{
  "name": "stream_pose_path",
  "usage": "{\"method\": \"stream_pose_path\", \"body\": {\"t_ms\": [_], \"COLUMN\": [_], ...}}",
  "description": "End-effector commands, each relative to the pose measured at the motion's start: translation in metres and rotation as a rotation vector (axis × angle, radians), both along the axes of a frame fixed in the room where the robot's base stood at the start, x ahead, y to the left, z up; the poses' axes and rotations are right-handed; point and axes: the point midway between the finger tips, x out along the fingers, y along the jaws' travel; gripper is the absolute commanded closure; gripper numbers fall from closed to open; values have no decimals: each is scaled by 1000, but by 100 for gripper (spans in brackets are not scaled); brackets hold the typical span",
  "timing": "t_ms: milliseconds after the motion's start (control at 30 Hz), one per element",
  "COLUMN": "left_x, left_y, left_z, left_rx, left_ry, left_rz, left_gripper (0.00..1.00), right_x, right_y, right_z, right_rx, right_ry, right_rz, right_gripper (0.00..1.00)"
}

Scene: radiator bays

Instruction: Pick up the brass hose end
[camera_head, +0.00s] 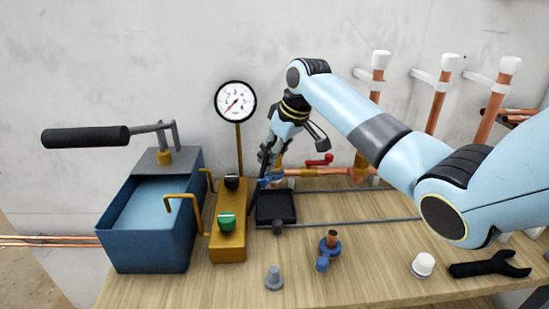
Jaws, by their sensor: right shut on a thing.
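My right gripper (265,168) reaches down from the upper middle, over the back edge of a small black tray (276,219). It is shut on the brass hose end, which is mostly hidden by the dark fingers. A thin black hose (255,193) runs down from the fingers towards the yellow valve block (229,243) of the test pump. Small blue and brass parts show close beside the fingertips; I cannot tell exactly which belong to the hose end. My left gripper is not in view.
The blue pump tank (150,235) with its black-handled lever (86,137) stands left, a gauge (235,101) behind. A copper pipe with a red valve lever (319,160) runs along the back. A grey plug (274,278), blue fitting (329,246), white cap (423,265) and wrench (490,265) lie in front.

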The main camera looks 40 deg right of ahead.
Motion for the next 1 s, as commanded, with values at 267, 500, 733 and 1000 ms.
{"method": "stream_pose_path", "body": {"t_ms": [267, 500, 733, 1000], "left_x": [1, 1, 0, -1], "left_y": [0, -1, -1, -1], "left_z": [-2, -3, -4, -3], "left_rx": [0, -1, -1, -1], "left_ry": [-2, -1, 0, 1], "left_rz": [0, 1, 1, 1], "left_gripper": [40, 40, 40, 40], "right_x": [1, -29, -75, -97], "right_y": [-1, -21, -49, -60], "right_z": [26, 61, 92, 110], "right_rx": [-1, -8, -9, -2], "right_ry": [-6, -2, 0, -1], "right_rz": [-1, -1, 0, 0], "right_gripper": [84, 84, 84, 84]}}
